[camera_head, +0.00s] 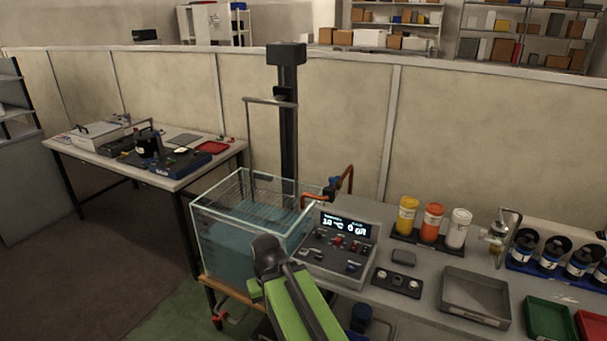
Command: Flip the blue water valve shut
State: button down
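The blue water valve (331,187) is a small blue part on an orange-red pipe (345,180) at the right rim of the glass tank. It is too small to tell which way its handle points. My green arm reaches up from the bottom of the view, and its dark end, my gripper (267,249), is in front of the tank. It is below and to the left of the valve, apart from it in the picture. The fingers cannot be made out. The glass tank (222,228) holds bluish water.
A control box with a lit display (343,227) stands right of the tank. Yellow, orange and white bottles (433,222), a grey tray (475,297) and a metal fitting (497,236) are farther right. A dark column (289,140) rises behind the tank.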

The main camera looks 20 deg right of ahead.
aim_at(333, 181)
jog(key=u, duration=0.6)
jog(key=i, duration=0.9)
jog(key=u, duration=0.65)
